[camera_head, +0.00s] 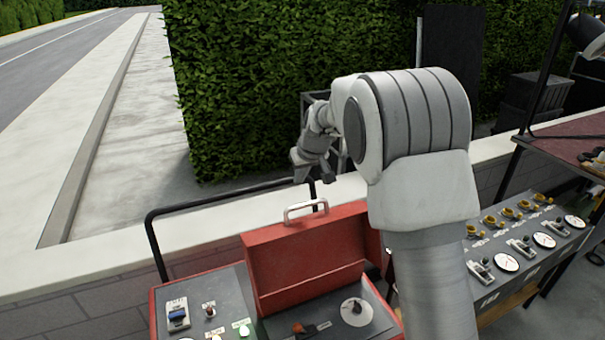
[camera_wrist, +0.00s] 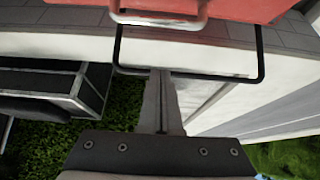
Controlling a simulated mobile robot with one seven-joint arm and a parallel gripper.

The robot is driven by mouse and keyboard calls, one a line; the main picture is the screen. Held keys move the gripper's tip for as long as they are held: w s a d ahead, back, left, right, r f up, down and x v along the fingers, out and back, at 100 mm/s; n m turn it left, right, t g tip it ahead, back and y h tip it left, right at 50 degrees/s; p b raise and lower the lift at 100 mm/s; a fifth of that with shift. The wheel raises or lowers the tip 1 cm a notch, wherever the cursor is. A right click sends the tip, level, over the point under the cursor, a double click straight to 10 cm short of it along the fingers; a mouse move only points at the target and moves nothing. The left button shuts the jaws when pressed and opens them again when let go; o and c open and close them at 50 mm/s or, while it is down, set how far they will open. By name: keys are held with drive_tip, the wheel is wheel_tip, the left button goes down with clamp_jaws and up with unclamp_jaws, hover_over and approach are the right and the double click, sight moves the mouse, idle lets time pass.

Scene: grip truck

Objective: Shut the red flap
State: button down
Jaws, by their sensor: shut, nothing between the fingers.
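The red flap (camera_head: 312,250) stands raised, tilted up from the red console, with its inside facing my body camera. A pale handle (camera_head: 305,211) sits on its top edge. In the wrist view, part of the red flap (camera_wrist: 238,8) and its handle (camera_wrist: 158,19) show at the top edge. My gripper (camera_head: 312,180) is shut and empty, above and behind the flap, apart from the handle. In the wrist view my gripper's closed fingers (camera_wrist: 161,78) point towards the handle.
A black rail (camera_head: 222,199) rises behind the console, close to my gripper. The console panel (camera_head: 207,318) carries switches and dials. A second grey control panel (camera_head: 520,250) stands at the right. A low white-topped wall (camera_head: 90,272) and a hedge (camera_head: 270,80) lie behind.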

sight(304, 206)
drive_tip(key=shift+s+d+f+p, duration=0.1)
drive_tip(key=shift+s+f+p, duration=0.15)
drive_tip(key=shift+f, duration=1.2)
drive_tip(key=shift+s+d+f+p, duration=0.1)
drive_tip(key=shift+s+f+p, duration=0.1)
drive_tip(key=shift+f, duration=1.25)
drive_tip(key=shift+f+b, duration=0.1)
drive_tip(key=shift+b, duration=0.25)
drive_tip(key=shift+s+d+b, duration=0.15)
drive_tip(key=shift+s+b, duration=0.15)
drive_tip(key=shift+b, duration=0.45)
drive_tip(key=shift+s+t, duration=0.2)
drive_tip(key=shift+t, duration=0.1)
drive_tip(key=shift+s+d+b, duration=0.1)
drive_tip(key=shift+b, duration=0.25)
